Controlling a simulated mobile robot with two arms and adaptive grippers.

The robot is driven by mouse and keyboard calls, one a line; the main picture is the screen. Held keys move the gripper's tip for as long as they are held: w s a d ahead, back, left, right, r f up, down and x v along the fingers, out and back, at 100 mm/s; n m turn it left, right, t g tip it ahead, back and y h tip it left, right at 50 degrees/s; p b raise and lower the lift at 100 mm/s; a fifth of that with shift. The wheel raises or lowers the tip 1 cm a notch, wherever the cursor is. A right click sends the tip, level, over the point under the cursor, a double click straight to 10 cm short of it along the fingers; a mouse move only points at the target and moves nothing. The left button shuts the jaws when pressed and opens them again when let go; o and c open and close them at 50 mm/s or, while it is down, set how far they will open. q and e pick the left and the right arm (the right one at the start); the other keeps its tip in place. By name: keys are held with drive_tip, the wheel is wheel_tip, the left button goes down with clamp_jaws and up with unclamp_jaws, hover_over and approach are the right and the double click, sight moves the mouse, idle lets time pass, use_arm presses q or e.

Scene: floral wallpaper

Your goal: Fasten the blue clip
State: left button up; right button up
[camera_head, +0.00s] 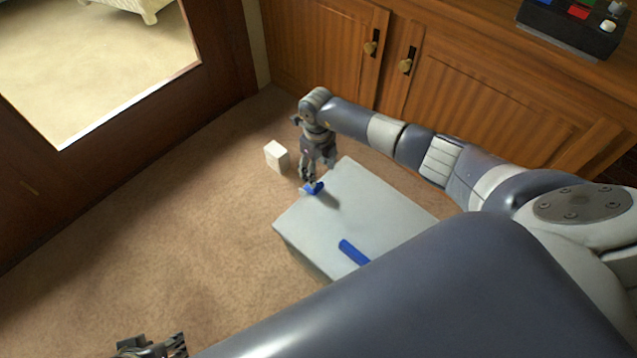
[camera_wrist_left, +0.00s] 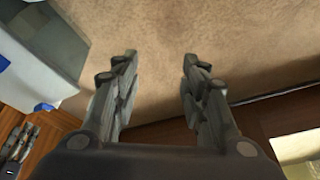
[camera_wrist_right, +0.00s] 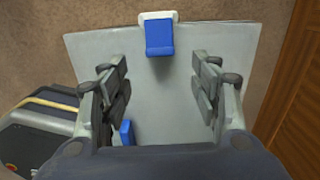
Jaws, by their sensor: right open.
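The blue clip (camera_head: 314,188) sits at the far edge of a closed grey box (camera_head: 300,225) on the floor. In the right wrist view, the clip (camera_wrist_right: 159,37) shows as a blue flap with a white mount at the lid's edge, the flap lying inward over the lid. My right gripper (camera_head: 306,180) is open, pointing down just above the clip. In the right wrist view its fingers (camera_wrist_right: 159,60) are either side of the clip's line, apart from it. My left gripper (camera_wrist_left: 160,58) is open and empty above the carpet; in the head view it is partly cut off (camera_head: 152,346).
A blue bar (camera_head: 353,252) lies on the lid nearer me. A small white block (camera_head: 277,156) stands on the carpet beyond the box. Wooden cabinets (camera_head: 480,105) close off the back right, and a wood-framed mirror or glass (camera_head: 100,60) the left. Carpet left of the box is clear.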

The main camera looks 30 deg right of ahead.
sight(318, 186)
wheel_tip(318, 186, down, 3)
drive_tip(key=shift+r+b, duration=0.1)
drive_tip(key=shift+b, duration=0.2)
wheel_tip(318, 186, down, 5)
drive_tip(key=shift+r+b, duration=0.2)
drive_tip(key=shift+b, duration=0.6)
drive_tip(key=shift+f, duration=0.15)
use_arm(q)
drive_tip(key=w+d+r+t, duration=0.1)
drive_tip(key=w+r+t, duration=0.1)
drive_tip(key=w, duration=0.3)
drive_tip(key=w+d+r+t+h, duration=0.1)
drive_tip(key=w+d+r+t, duration=0.1)
drive_tip(key=w+t, duration=0.2)
drive_tip(key=shift+w+d+r+h, duration=0.15)
drive_tip(key=shift+w+d+h, duration=0.15)
drive_tip(key=shift+w, duration=0.8)
use_arm(e)
drive_tip(key=c, duration=1.1)
